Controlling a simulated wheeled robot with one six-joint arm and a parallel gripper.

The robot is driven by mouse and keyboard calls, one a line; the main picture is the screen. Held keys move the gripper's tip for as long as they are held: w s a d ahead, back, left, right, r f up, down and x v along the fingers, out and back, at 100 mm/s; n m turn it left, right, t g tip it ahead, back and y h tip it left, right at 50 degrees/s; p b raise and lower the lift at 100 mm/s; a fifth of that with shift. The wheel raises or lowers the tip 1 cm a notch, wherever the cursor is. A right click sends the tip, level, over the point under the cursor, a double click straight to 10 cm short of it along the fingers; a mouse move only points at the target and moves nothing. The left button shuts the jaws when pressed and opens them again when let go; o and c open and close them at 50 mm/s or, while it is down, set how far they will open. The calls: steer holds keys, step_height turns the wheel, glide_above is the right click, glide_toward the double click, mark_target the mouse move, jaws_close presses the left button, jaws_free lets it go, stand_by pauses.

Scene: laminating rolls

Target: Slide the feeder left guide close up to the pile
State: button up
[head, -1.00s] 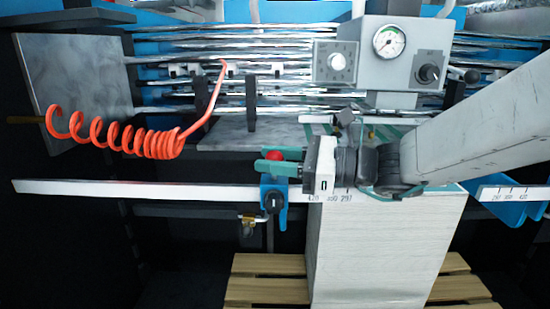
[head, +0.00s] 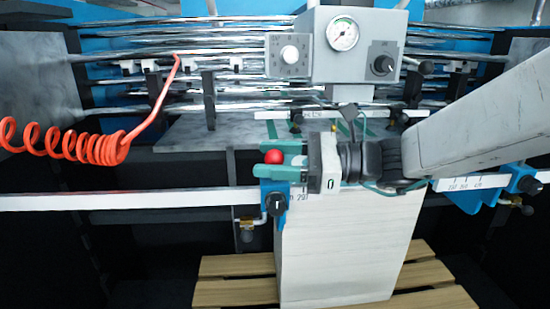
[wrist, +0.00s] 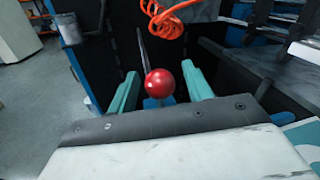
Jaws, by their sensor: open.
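The feeder left guide (head: 274,198) is a blue block with a black knob and a red ball on top, sitting on the white scale rail. In the head view its right side overlaps the upper left edge of the white paper pile (head: 345,250); I cannot tell whether they touch. My gripper (head: 282,166) has teal fingers and is open around the red ball. In the wrist view the red ball (wrist: 160,83) shows between the open fingers (wrist: 162,92), with small space on either side. The guide's lower part is mostly hidden there.
The white rail (head: 130,201) runs left from the guide, clear of other blocks. A coiled orange hose (head: 75,144) hangs at the left. A grey gauge box (head: 340,50) stands behind my gripper. Another blue guide (head: 523,178) is on the right. A wooden pallet (head: 235,266) lies below.

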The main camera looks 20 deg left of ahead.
steer(key=w+d, duration=0.1)
steer(key=d, duration=0.6)
steer(key=shift+w+d, duration=0.25)
steer(key=shift+d, duration=0.05)
steer(key=s+d+f+n+t+h, duration=0.1)
steer(key=s+d+f+n+h, duration=0.2)
steer(key=d, duration=0.8)
steer(key=s+d+f+n+t+h, duration=0.2)
steer(key=s+d+f+n+h, duration=0.2)
steer(key=d, duration=0.7)
steer(key=s+d+f+n+t+h, duration=0.1)
steer(key=s+d+f+n+h, duration=0.2)
steer(key=s+d+n+h, duration=0.3)
steer(key=s+d+h, duration=0.4)
steer(key=d, duration=0.1)
steer(key=shift+s+d+f+n+t+h, duration=0.2)
steer(key=shift+s+f+n+t+h, duration=0.1)
steer(key=shift+t, duration=0.1)
